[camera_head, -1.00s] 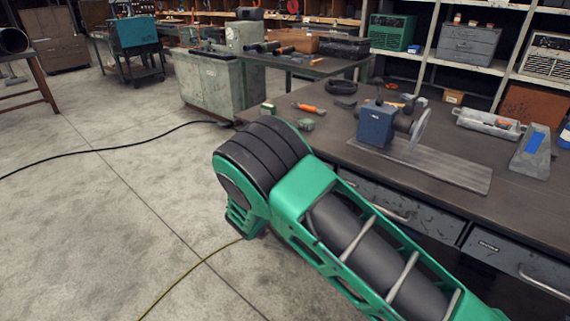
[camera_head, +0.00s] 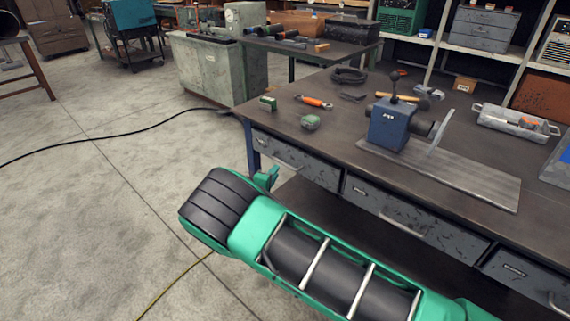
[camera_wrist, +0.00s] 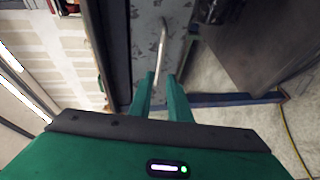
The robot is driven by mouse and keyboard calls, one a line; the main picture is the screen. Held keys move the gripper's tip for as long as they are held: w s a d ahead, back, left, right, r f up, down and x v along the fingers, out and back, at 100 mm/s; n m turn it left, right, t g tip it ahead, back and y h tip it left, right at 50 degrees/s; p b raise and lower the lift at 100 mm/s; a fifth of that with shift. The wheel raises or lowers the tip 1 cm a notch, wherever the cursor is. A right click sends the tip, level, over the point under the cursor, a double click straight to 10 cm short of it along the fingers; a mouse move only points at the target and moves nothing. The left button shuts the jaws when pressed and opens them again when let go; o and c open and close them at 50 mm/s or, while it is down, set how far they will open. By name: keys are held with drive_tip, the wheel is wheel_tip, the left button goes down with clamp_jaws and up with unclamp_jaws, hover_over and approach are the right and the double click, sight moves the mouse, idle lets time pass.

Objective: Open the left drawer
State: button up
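The left drawer (camera_head: 309,165) is a worn grey front under the left end of the workbench and looks closed in the head view. In the wrist view a speckled grey drawer front (camera_wrist: 145,45) fills the upper middle, with a pale bar handle (camera_wrist: 162,45) running lengthwise. My gripper (camera_wrist: 162,78) is open, its two green fingers apart. The handle's near end appears in line with the gap between the fingertips; I cannot tell whether they touch it. In the head view my green arm hides most of the gripper; a small green part (camera_head: 266,178) shows below the left drawer.
The middle drawer (camera_head: 398,212) and right drawer (camera_head: 515,272) sit along the same bench. On the benchtop (camera_head: 320,135) are a blue vise (camera_head: 388,125), an orange-handled tool (camera_head: 314,102) and a tray (camera_head: 515,125). The floor left of the bench is mostly clear, with cables.

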sight(284, 163)
drive_tip(key=x, duration=0.6)
drive_tip(key=d+x, duration=0.1)
drive_tip(key=x, duration=0.2)
clamp_jaws()
